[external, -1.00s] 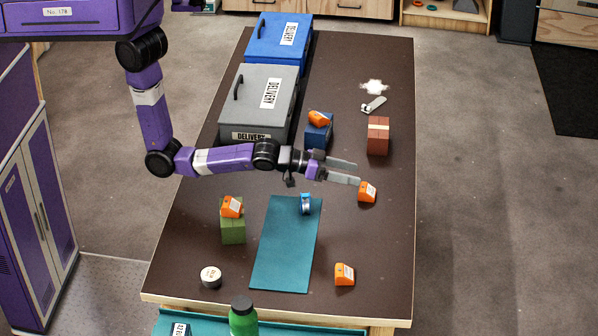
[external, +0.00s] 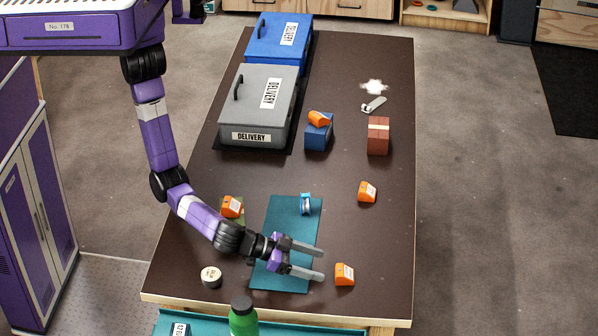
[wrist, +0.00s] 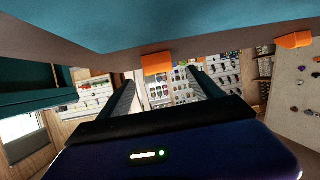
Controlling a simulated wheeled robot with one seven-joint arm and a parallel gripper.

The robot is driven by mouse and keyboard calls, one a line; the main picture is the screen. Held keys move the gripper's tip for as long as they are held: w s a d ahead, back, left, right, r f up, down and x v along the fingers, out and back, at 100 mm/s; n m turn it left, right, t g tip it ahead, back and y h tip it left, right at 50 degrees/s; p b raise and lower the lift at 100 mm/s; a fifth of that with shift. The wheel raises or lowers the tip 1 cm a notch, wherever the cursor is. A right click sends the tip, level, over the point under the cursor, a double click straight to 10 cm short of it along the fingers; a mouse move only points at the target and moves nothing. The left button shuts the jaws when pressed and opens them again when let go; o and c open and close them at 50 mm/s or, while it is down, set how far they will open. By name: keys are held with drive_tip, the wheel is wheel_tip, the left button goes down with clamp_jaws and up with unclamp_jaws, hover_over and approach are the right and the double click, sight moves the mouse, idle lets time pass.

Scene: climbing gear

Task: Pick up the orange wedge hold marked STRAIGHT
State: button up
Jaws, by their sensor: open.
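Several orange wedge holds are in view, and their labels are too small to read. One orange hold (external: 344,274) lies on the table at the front right. Another hold (external: 367,192) lies farther back on the right. A third hold (external: 232,206) sits on the mostly hidden green block, and one more hold (external: 319,118) is on the blue block (external: 317,136). My gripper (external: 322,262) is open and empty over the teal mat, just left of the front-right hold. In the wrist view an orange hold (wrist: 157,62) shows between the fingers, with another (wrist: 293,40) at right.
The teal mat (external: 275,225) carries a small blue item (external: 305,204). A round white-topped item (external: 211,277) and a green bottle (external: 243,318) are near the front left. A brick-red block (external: 378,136) and grey and blue delivery boxes stand farther back. The table's right side is mostly clear.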

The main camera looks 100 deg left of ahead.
sight(339, 272)
drive_tip(key=shift+w+d+f, duration=0.1)
drive_tip(key=shift+w+f, duration=0.4)
drive_tip(key=shift+w, duration=0.3)
drive_tip(key=x, duration=0.3)
drive_tip(key=p+x, duration=0.1)
drive_tip(key=x, duration=0.1)
drive_tip(key=shift+w+r, duration=0.2)
drive_tip(key=shift+w, duration=0.2)
drive_tip(key=c, duration=1.5)
drive_tip(key=shift+o, duration=0.2)
drive_tip(key=shift+r, duration=0.1)
